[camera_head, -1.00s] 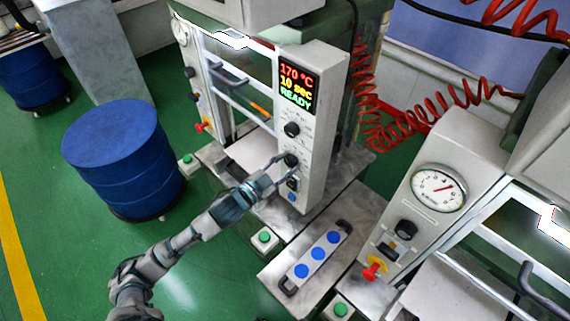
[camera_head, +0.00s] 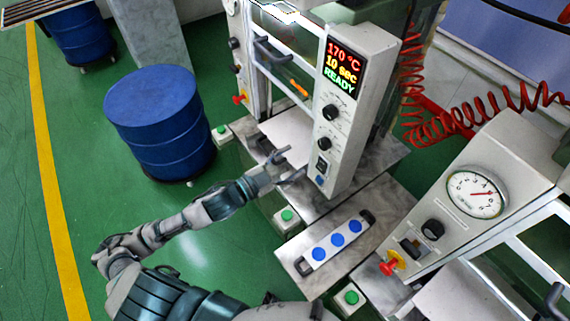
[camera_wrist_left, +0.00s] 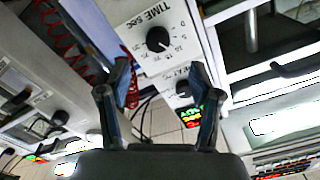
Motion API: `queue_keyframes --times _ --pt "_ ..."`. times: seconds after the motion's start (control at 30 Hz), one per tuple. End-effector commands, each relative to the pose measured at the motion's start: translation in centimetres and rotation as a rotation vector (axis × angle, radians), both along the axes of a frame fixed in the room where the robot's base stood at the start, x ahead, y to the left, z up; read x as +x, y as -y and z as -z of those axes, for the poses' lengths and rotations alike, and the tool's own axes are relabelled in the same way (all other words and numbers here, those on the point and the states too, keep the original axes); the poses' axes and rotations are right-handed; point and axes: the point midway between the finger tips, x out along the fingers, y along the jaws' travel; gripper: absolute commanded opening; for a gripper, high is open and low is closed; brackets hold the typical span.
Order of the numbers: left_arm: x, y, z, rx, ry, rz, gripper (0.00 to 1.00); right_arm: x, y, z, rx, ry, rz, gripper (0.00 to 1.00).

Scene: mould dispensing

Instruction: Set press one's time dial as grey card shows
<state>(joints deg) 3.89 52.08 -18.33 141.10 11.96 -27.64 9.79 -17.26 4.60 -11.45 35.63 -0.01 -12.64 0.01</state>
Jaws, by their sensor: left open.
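Press one's time dial (camera_head: 324,143) is a black knob on the grey control panel, below another black dial (camera_head: 331,112). In the left wrist view the time dial (camera_wrist_left: 157,39) has "TIME SEC" and a number scale printed beside it. The display (camera_head: 341,67) reads 170 °C, 10 sec, READY. My left gripper (camera_head: 290,163) is open and empty, to the left of the panel and apart from the dial; its spread fingers (camera_wrist_left: 160,72) also show in the left wrist view. I cannot make out a grey card. My right gripper is out of view.
A plate with blue discs (camera_head: 331,241) and handles lies on the metal table (camera_head: 378,208) before the press. Green buttons (camera_head: 287,216) sit along the front. A second press with a gauge (camera_head: 474,194) stands right. A blue drum (camera_head: 160,125) stands left on open green floor.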

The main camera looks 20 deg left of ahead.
Motion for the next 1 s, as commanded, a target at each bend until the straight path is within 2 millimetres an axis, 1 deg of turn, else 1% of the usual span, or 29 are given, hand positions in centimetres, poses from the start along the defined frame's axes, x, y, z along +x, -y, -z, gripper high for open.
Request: queue_keyframes --times 0.1,0.23,0.83,0.93,0.97,1.0 --pt "-1.0 -0.7 0.1 0.002 -0.002 -0.001 0.64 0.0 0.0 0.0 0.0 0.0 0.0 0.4" --pt "-1.5 -0.9 0.0 0.003 0.001 0.001 0.64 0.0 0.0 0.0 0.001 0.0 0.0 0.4" --pt "-1.5 -1.2 0.1 0.001 -0.001 -0.002 0.64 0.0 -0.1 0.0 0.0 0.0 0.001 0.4" --pt "-0.7 -1.9 1.1 -0.002 -0.017 -0.026 0.64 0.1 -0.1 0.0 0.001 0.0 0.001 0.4" --pt "-0.2 -2.3 1.7 -0.004 -0.026 -0.04 0.64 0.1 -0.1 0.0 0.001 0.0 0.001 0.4" --pt "0.7 -3.0 2.7 -0.007 -0.043 -0.063 0.64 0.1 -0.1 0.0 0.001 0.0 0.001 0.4"
